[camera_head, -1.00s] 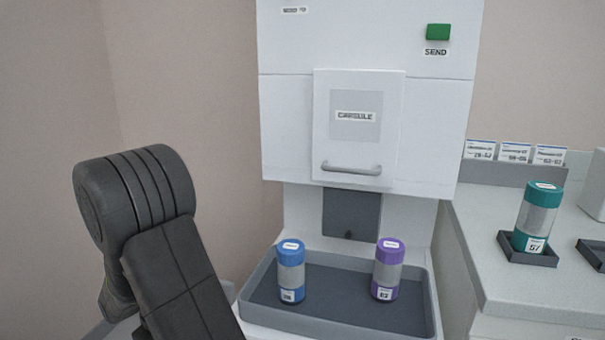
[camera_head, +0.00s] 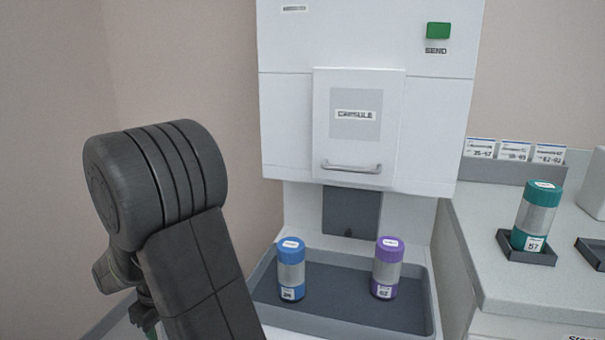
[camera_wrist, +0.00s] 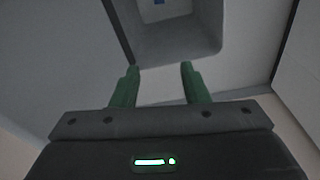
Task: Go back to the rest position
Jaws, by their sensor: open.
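My gripper (camera_wrist: 160,68) shows in the wrist view with its two green fingers apart and nothing between them. A grey tray or bin lies beyond the fingertips in that view, with a small blue patch at the top edge. In the head view my arm is folded at the left, and only a bit of the gripper (camera_head: 150,331) shows at the bottom edge, mostly hidden behind the arm. It is left of the grey tray (camera_head: 345,326) and apart from it.
A blue capsule (camera_head: 291,270) and a purple capsule (camera_head: 387,268) stand upright in the tray. Above is a white station with a shut capsule door (camera_head: 355,150) and a green SEND button (camera_head: 438,30). A teal capsule (camera_head: 536,218) stands in a holder on the right counter (camera_head: 510,280).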

